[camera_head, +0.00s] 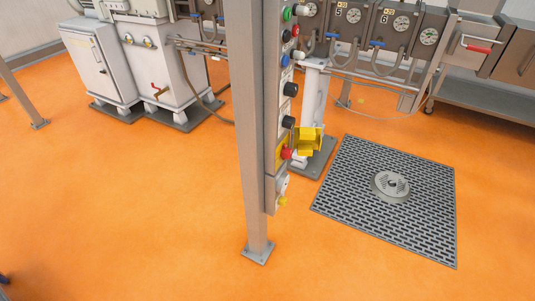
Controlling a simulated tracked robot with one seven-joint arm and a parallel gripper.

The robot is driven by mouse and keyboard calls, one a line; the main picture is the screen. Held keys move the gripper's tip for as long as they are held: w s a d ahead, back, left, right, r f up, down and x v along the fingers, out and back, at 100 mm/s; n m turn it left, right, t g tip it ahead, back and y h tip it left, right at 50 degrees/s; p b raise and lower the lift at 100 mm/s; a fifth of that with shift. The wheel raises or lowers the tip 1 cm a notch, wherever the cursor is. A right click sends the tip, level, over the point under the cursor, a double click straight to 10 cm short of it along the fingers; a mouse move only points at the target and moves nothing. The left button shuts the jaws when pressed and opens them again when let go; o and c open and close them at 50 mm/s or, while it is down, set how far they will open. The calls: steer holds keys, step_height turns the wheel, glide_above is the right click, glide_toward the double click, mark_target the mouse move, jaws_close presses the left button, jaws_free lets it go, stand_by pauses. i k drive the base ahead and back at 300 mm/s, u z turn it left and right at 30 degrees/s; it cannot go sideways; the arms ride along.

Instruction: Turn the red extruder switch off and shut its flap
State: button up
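The panel is seen almost edge-on, so the switch's position, on or off, cannot be told. A yellow flap (309,141) stands out to the right of the switch, swung open. A yellow plate (279,155) shows behind the red switch. My gripper is not in view.
The post (250,130) stands on the orange floor (120,215). A floor grate (390,195) lies to the right, machines behind.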

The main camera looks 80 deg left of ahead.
mark_target(286, 153)
steer(key=u, duration=0.55)
steer(key=i, duration=0.2)
steer(key=u, duration=2.5)
steer(key=i, duration=1.05)
steer(key=z, duration=0.3)
steer(key=k, duration=0.6)
steer(key=z, duration=0.05)
